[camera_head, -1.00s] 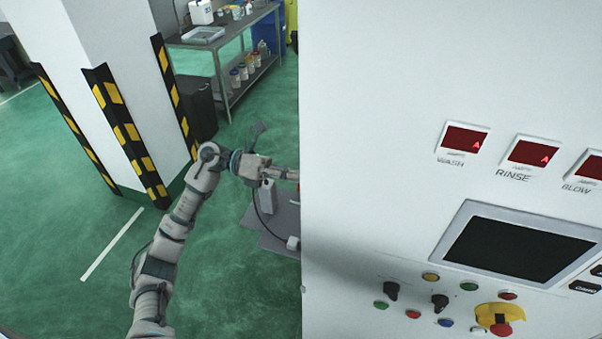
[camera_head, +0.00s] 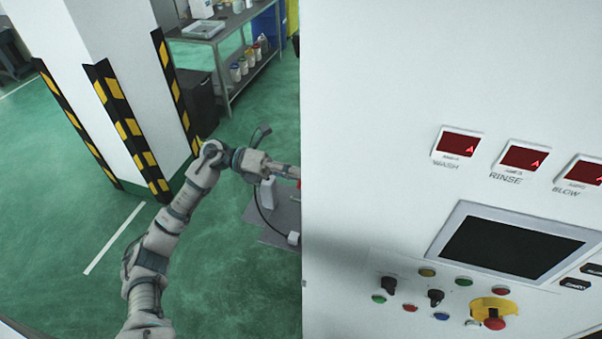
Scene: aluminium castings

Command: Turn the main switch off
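My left arm (camera_head: 165,235) comes up from the lower left and reaches right to the left edge of the white machine cabinet (camera_head: 380,80). The end of my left gripper (camera_head: 284,171) meets that edge in the picture, and its fingers are hidden there. A small red patch (camera_head: 299,184) shows beside it; I cannot tell what it belongs to. No main switch can be made out for sure. On the front panel are two black rotary knobs (camera_head: 436,297) and a red mushroom button (camera_head: 494,323) on a yellow base. My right gripper is not in view.
The cabinet front carries a dark screen (camera_head: 510,250) and red displays marked wash (camera_head: 459,144), rinse and blow. A white pillar (camera_head: 110,60) with striped guards (camera_head: 125,125) stands behind my arm. A metal bench (camera_head: 235,40) is at the back. Green floor is open at left.

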